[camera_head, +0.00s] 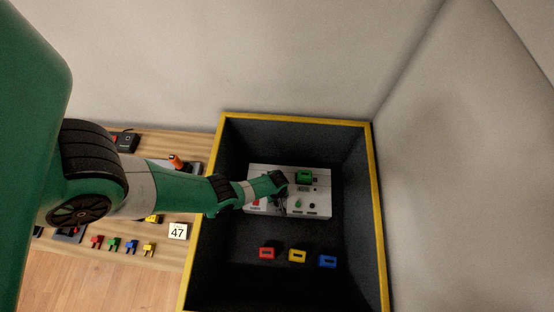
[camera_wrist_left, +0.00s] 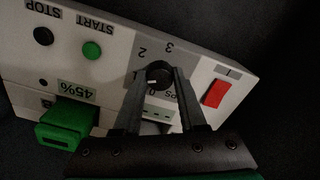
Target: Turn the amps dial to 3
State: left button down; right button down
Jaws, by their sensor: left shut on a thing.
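The amps dial (camera_wrist_left: 160,74) is a small black knob on the light grey panel (camera_head: 318,209). In the left wrist view the panel is upside down, with the numbers 0, 1, 2 and 3 around the dial. A pale mark on the dial seems to point to the lower left, near 0 and 1; exactly where is too small to tell. My left gripper (camera_wrist_left: 161,76) is shut on the dial, one finger on each side. In the head view my left gripper (camera_head: 281,195) covers the dial. My right gripper is not in view.
The panel also carries a red switch (camera_wrist_left: 216,93), a green START button (camera_wrist_left: 92,50), a black STOP button (camera_wrist_left: 43,36) and a green plug-like block (camera_wrist_left: 66,124). It stands in a dark, yellow-rimmed box (camera_head: 378,220). Red (camera_head: 267,253), yellow (camera_head: 297,256) and blue (camera_head: 328,261) blocks lie in front.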

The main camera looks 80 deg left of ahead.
pick_arm(q)
jog(key=m, duration=0.6)
jog(key=shift+m, duration=0.3)
jog(key=m, duration=1.1)
jog(key=shift+m, duration=0.3)
jog(key=m, duration=0.5)
jog(key=shift+m, duration=0.3)
jog(key=shift+c, duration=2.4)
grip_release()
jog(key=shift+r, duration=0.1)
